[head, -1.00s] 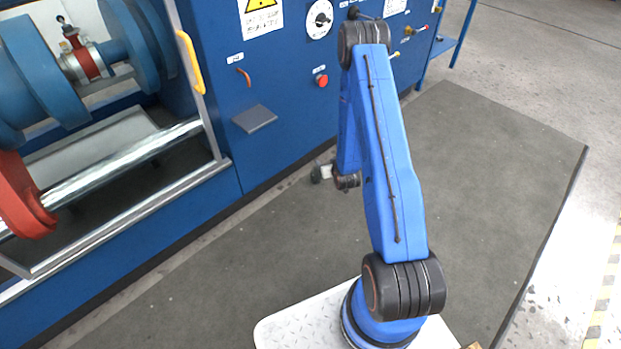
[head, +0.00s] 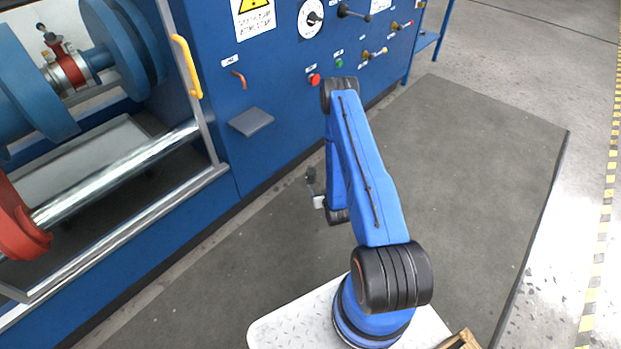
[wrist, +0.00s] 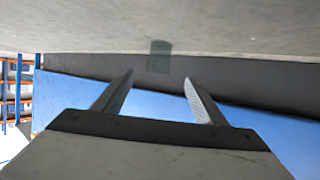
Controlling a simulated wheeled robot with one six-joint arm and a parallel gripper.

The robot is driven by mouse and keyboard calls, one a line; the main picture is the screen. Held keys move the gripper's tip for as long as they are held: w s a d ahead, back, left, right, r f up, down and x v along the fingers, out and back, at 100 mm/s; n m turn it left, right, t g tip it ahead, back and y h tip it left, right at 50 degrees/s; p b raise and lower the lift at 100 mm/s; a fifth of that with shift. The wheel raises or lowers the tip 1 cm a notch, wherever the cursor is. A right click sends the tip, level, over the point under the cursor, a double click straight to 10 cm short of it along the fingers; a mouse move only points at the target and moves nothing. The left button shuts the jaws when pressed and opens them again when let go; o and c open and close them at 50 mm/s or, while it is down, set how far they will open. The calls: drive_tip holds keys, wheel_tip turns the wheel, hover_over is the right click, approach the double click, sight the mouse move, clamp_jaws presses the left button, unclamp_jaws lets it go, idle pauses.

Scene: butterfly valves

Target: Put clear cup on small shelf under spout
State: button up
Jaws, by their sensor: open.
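The small grey shelf (head: 251,121) sticks out from the blue cabinet in the head view. A copper-coloured spout (head: 238,78) hangs above it. Nothing stands on the shelf. My gripper (wrist: 158,88) shows in the wrist view with its two fingers apart and nothing between them. Beyond the fingertips is a small greenish see-through shape, perhaps the clear cup (wrist: 159,56), against the grey floor and dark strip. It is apart from the fingers.
The blue cabinet (head: 220,140) carries a red button (head: 314,80), a dial (head: 311,18) and valve handles. A yellow door handle (head: 188,66) is at left. A dark mat (head: 470,150) covers clear floor on the right. A wooden item (head: 460,340) shows at the bottom edge.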

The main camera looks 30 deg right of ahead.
sight(313, 177)
drive_tip(key=x, duration=1.4)
drive_tip(key=shift+w+d+f, duration=0.1)
drive_tip(key=shift+f, duration=0.15)
drive_tip(key=shift+c, duration=0.2)
drive_tip(key=c, duration=1.1)
drive_tip(key=shift+c, duration=0.3)
drive_tip(key=shift+r, duration=0.15)
